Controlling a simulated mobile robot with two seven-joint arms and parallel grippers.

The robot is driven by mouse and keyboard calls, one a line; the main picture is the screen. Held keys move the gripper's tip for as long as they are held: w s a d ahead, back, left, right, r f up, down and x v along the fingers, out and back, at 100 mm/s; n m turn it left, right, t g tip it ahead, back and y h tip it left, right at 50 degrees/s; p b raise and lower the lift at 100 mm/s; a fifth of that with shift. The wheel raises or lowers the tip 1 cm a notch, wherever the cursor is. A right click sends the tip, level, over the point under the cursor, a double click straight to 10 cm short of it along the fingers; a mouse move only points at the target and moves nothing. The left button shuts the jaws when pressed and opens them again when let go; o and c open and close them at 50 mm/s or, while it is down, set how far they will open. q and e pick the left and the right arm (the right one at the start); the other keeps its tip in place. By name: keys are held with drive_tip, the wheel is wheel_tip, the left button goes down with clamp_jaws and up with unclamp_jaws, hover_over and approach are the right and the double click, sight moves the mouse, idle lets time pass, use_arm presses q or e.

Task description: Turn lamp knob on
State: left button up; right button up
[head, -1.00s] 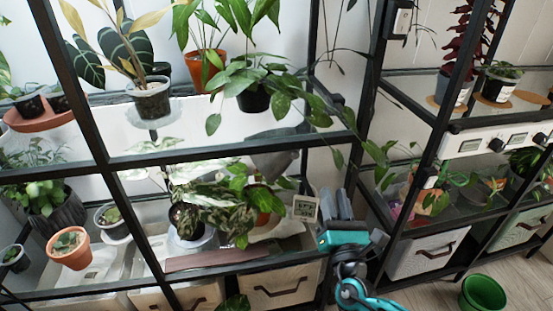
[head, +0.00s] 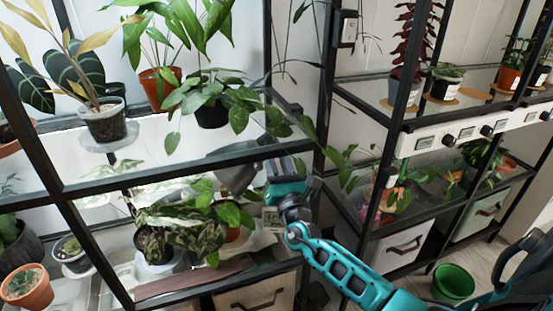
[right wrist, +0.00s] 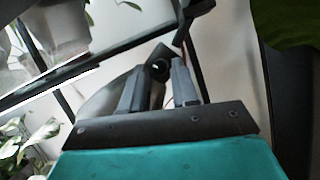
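The lamp has a grey shade (head: 236,173) under the upper glass shelf in the head view. The shade also shows in the right wrist view (right wrist: 103,103), left of the fingers. A round black knob (right wrist: 160,68) on a dark block appears in the right wrist view, between my fingertips in the picture. Contact with it is not visible. My right gripper (head: 280,166) is beside the lamp, and its two fingers (right wrist: 158,76) stand apart in the right wrist view. The knob is too small or hidden to make out in the head view. My left gripper is not in view.
Black shelf posts and glass shelves (head: 150,172) surround the gripper. A variegated plant (head: 178,222) stands below the lamp, and a trailing plant (head: 212,100) above it. A white strip with black knobs (head: 470,133) runs along the right rack. A green pot (head: 453,283) is on the floor.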

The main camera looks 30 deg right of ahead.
drive_tip(key=shift+w+r, duration=0.1)
drive_tip(key=shift+w, duration=0.1)
clamp_jaws()
